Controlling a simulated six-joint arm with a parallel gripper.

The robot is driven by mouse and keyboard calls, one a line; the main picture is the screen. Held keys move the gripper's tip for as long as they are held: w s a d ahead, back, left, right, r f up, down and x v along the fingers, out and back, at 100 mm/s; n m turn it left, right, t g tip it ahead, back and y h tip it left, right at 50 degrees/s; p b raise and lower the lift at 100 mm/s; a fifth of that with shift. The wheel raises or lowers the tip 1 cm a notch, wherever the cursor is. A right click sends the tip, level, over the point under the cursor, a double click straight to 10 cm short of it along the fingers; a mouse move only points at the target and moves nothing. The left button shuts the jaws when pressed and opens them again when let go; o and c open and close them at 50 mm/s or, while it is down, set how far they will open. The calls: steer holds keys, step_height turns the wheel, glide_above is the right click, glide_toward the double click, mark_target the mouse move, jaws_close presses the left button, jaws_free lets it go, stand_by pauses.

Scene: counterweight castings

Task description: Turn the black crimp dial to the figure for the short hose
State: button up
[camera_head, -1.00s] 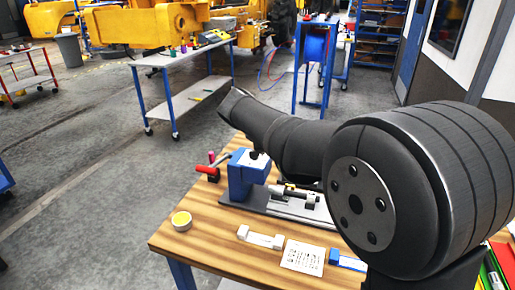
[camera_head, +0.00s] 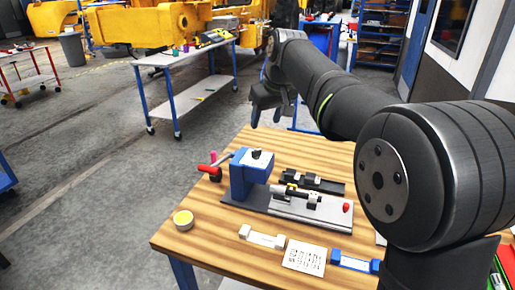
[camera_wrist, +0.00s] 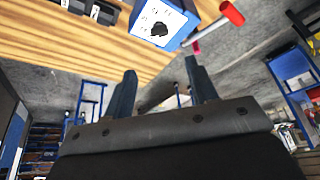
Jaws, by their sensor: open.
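The black crimp dial (camera_head: 256,154) sits on top of the blue press (camera_head: 241,183) on the wooden bench. In the wrist view the dial (camera_wrist: 159,29) lies on a white face with small marks around it, too small to read. My gripper (camera_head: 267,122) is open and empty, in the air beyond the press and apart from the dial. In the wrist view its two fingers (camera_wrist: 160,72) point up toward the dial. Which part is the short hose I cannot tell. A white-ended piece (camera_head: 262,238) and a blue-ended piece (camera_head: 353,262) lie at the front.
A red handle (camera_head: 208,170) sticks out left of the press. A grey bed plate (camera_head: 325,212) with a dark fitting extends right, with a black block (camera_head: 328,186) behind it. A printed card (camera_head: 304,257) and a yellow-topped tin (camera_head: 183,220) lie in front.

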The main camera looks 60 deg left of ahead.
mark_target(257, 150)
steer(key=x, duration=1.3)
steer(key=shift+f, duration=0.2)
steer(key=shift+c, duration=0.4)
steer(key=c, duration=0.9)
steer(key=shift+m, duration=0.3)
steer(key=o, duration=1)
steer(key=shift+r, duration=0.1)
